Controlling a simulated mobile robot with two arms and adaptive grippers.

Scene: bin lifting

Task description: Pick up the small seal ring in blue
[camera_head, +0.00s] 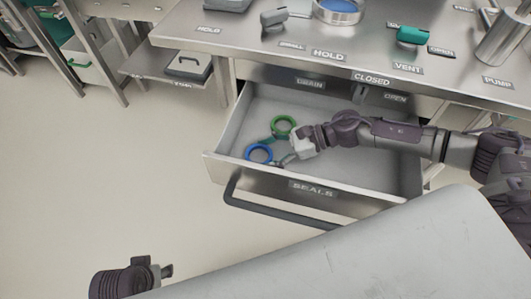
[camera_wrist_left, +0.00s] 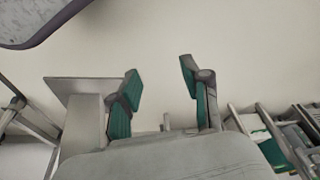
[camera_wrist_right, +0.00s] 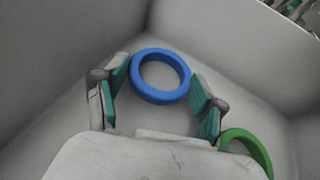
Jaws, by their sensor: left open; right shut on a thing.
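The blue seal ring (camera_head: 259,153) is in the open drawer, near its front left. It also shows in the right wrist view (camera_wrist_right: 160,97), between the fingertips of my right gripper (camera_head: 274,149), which is shut on its outer sides. A green ring (camera_head: 283,127) lies in the drawer just behind the blue one. In the right wrist view the green ring (camera_wrist_right: 248,146) is outside the right finger, partly hidden by the gripper. My left gripper (camera_wrist_left: 159,73) is open and empty, away from the drawer at the lower left of the head view.
The drawer (camera_head: 228,139), labelled SEALS, has walls around the rings and a dark front handle (camera_head: 275,212). The steel worktop (camera_head: 350,47) overhangs its back. The drawer's right part is partly hidden by my right arm. Floor (camera_head: 120,180) is clear to the left.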

